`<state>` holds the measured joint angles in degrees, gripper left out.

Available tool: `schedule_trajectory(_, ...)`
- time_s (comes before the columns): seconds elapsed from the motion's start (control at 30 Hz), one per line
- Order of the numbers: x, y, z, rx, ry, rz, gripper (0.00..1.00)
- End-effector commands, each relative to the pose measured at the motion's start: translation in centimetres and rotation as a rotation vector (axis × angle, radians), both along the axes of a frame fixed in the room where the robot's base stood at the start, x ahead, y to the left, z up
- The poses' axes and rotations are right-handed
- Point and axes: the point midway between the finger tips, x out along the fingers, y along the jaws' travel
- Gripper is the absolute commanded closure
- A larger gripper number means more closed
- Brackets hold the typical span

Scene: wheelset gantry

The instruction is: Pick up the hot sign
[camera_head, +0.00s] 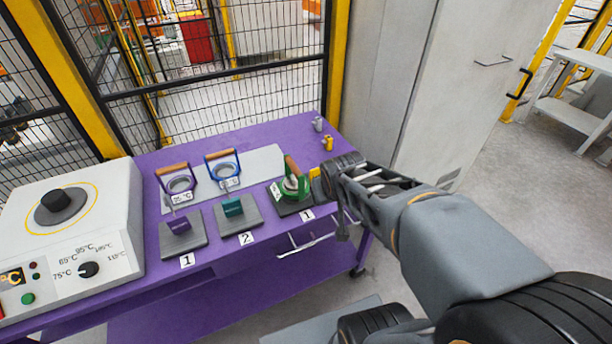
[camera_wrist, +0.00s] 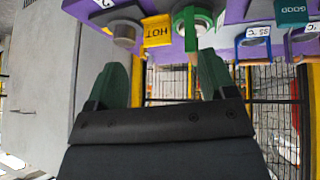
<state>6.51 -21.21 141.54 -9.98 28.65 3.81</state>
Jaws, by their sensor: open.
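The hot sign is a yellow block (camera_wrist: 157,32) with dark HOT lettering, upside down in the wrist view, at the top between a grey cylinder and a green ring. In the head view only a small yellow part (camera_head: 314,174) shows, just left of my gripper, which hides the rest. My gripper (camera_wrist: 163,78) is open with nothing between its green-tipped fingers. In the wrist view the sign lies beyond the fingertips, roughly in line with the gap. In the head view my gripper (camera_head: 345,182) is at the table's right end.
On the purple table (camera_head: 150,300) a green wooden-handled holder (camera_head: 296,184) stands left of the sign. Teal (camera_head: 233,207) and purple (camera_head: 180,226) blocks sit on grey plates. A white heater (camera_head: 110,210) is at left. A tall grey cabinet (camera_head: 415,90) stands beyond the table's right end.

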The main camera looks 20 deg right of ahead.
Motion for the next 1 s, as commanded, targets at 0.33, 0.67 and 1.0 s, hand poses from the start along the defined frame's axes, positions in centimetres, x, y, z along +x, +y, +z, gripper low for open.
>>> schedule_trajectory(0.33, 10.3, -7.4, -5.9, -0.052, -0.383, 0.104, 0.00)
schedule_trajectory(0.67, 11.8, -8.1, -9.4, 0.096, -0.600, 0.213, 0.00)
schedule_trajectory(1.0, 16.3, -7.5, -11.6, 0.125, -0.634, 0.230, 0.00)
